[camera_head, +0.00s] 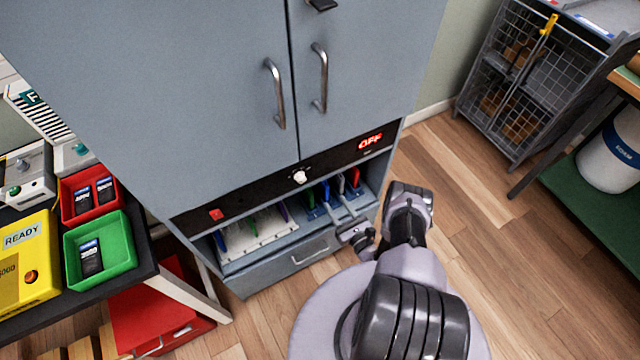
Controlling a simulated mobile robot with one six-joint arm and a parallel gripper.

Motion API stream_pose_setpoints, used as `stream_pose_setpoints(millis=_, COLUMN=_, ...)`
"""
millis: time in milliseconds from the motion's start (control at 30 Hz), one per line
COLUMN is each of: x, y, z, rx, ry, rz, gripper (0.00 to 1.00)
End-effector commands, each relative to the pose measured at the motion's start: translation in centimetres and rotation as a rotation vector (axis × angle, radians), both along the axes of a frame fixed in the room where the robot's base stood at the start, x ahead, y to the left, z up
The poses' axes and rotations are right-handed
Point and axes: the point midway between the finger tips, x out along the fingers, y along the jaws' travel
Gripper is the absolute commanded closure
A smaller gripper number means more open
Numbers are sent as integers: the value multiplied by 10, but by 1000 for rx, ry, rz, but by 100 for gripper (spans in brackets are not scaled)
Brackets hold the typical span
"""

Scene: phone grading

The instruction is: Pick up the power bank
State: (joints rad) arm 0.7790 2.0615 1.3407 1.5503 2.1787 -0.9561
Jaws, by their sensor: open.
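No thing is clearly recognizable as the power bank. Several thin upright items stand in the low open bay of the grey-blue cabinet (200,90), among them a green one (309,198), a blue one (326,190) and a red one (355,178). They are too small to identify. My gripper (341,203) is open at the front right of this bay, with its fingers pointing in towards these items. I cannot tell whether it touches any of them. My arm hides part of the bay's right end.
A white rack (255,232) fills the bay's left side, above a drawer (300,258). On the left table are a red bin (75,215) and a green bin (120,270), holding dark phone-like items, and a yellow box (30,250). A wire cage (530,75) stands at right.

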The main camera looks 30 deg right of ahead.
Motion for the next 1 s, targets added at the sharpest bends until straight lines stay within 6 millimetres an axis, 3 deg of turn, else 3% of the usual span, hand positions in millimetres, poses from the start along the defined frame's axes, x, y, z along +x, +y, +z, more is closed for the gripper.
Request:
stream_pose_setpoints(millis=133, x=37, y=3, z=2, rx=-2, ry=-3, rz=4, gripper=57)
stream_pose_setpoints(millis=367, x=64, y=2, z=0, rx=0, ry=-2, rz=3, gripper=57)
stream_pose_setpoints(millis=600, x=107, y=-3, z=-3, rx=1, ry=-1, rz=4, gripper=57)
stream_pose_setpoints(millis=867, x=112, y=-4, z=1, rx=2, ry=1, rz=2, gripper=57)
stream_pose_setpoints(millis=1000, x=112, y=-4, z=1, rx=2, ry=1, rz=2, gripper=85)
